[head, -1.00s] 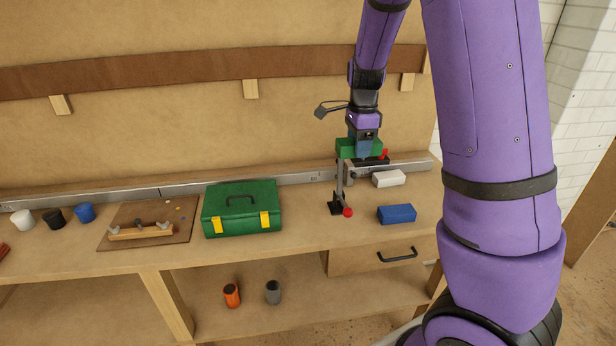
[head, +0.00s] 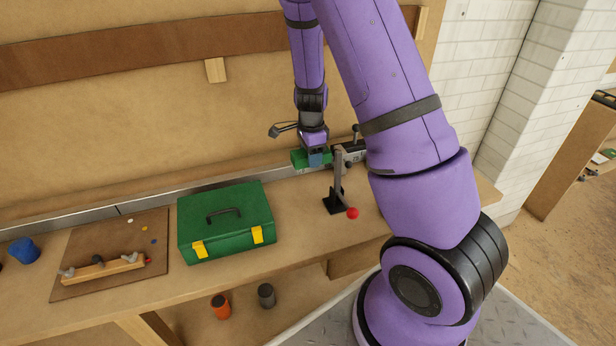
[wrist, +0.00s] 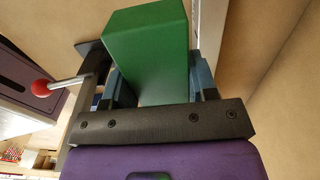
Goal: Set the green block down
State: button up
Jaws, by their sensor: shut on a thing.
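The green block (head: 299,160) is in my gripper (head: 314,158), near the back of the workbench, to the right of the green toolbox. In the wrist view the green block (wrist: 148,50) fills the space between the blue fingers of my gripper (wrist: 160,85). The gripper is shut on it. I cannot tell from the head view whether the block's underside touches the bench or hangs above it.
A black lever stand with a red knob (head: 352,213) stands just right of the block. The green toolbox (head: 225,225) is to its left. A metal rail (head: 90,216) runs along the bench back. Bare bench top (head: 298,220) lies between toolbox and stand.

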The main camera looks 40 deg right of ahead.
aim_at(311, 183)
jog(key=shift+f, duration=3.95)
jog(key=shift+f, duration=0.1)
jog(key=o, duration=0.7)
